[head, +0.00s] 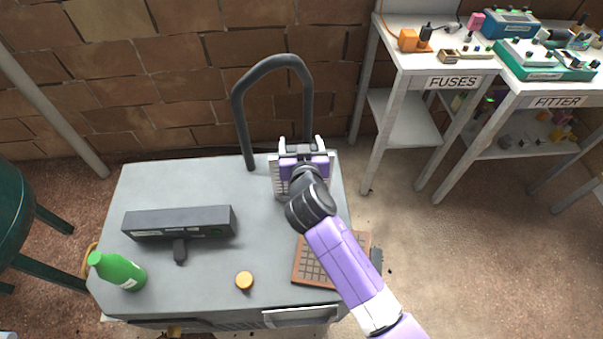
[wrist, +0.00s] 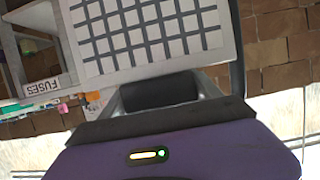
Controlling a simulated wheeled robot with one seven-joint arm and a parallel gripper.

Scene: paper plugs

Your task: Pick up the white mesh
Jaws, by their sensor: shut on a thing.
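The white mesh (head: 277,183) is a pale panel with a square grid, at the far right part of the grey cart top in the head view. My gripper (head: 302,148) is over it and hides much of it. In the wrist view the white mesh (wrist: 150,32) fills the upper middle, tilted a little, its grid facing the camera. My gripper (wrist: 160,92) is shut on the mesh at its near edge. I cannot tell whether the mesh is touching the cart or raised above it.
A black handle (head: 240,120) rises at the back. Shelves labelled FUSES (head: 453,82) stand right.

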